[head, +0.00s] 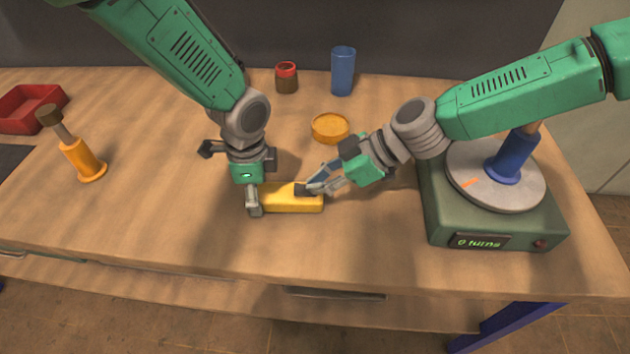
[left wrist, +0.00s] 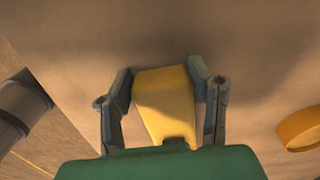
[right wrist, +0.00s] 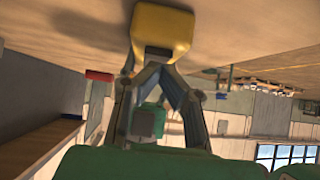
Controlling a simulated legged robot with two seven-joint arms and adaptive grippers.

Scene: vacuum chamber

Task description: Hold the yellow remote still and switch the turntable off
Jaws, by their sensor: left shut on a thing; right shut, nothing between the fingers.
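The yellow remote (head: 292,203) lies on the table near its front edge. My left gripper (head: 256,196) is shut on its left end, and the left wrist view shows the remote (left wrist: 166,105) between the two fingers. My right gripper (head: 306,189) is shut and empty, its fingertips at the remote's right part; I cannot tell whether they touch it. In the right wrist view the closed fingertips are just below the remote (right wrist: 161,27). The green turntable (head: 485,222) stands at the right with a grey disc; its display reads "0 turns". A blue spool-like piece (head: 512,158) stands on the disc.
An orange dish (head: 330,128), a blue cup (head: 343,71) and a red-topped jar (head: 286,78) stand behind the remote. An orange-handled tool (head: 80,155) and a red tray (head: 32,107) are at the left. The table front is clear.

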